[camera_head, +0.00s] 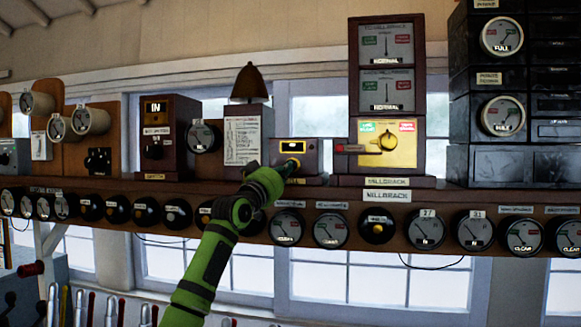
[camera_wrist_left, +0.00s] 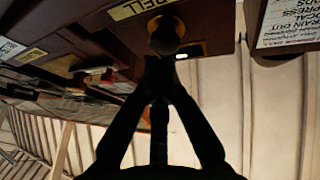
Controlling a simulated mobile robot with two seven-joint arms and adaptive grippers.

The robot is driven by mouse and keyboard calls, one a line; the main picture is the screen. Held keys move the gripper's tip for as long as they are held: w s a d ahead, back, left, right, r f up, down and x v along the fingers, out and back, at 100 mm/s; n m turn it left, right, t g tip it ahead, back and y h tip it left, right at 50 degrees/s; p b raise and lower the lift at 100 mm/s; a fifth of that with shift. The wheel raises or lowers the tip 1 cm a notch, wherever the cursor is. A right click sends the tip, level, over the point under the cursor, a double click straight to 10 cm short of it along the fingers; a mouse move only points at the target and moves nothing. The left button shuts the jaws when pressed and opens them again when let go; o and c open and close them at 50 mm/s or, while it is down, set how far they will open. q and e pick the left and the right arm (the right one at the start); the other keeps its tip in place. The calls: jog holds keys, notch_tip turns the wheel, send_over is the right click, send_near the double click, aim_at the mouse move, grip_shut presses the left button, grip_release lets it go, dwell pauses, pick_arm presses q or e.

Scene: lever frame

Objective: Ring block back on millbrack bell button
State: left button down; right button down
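A small brown box (camera_head: 311,156) with a lit yellow label stands on the shelf, left of the tall Millbrack block instrument (camera_head: 417,60). In the left wrist view a round dark brass-toned button (camera_wrist_left: 167,34) sits on a brown box face beside a label ending in "BELL". My left gripper (camera_head: 291,166) is at the front of that small box. In the left wrist view its fingers (camera_wrist_left: 158,64) come together at the tips, right at the button. I cannot tell whether they touch it. The fingertips partly cover the button in the head view. My right gripper is not in view.
A bell (camera_head: 249,82) stands on a box with a white notice (camera_head: 247,137) to the left. Several round dials and knobs line the shelf front (camera_head: 345,196). A dark stack of instruments (camera_head: 487,163) stands at right. Levers (camera_head: 90,308) are at lower left.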

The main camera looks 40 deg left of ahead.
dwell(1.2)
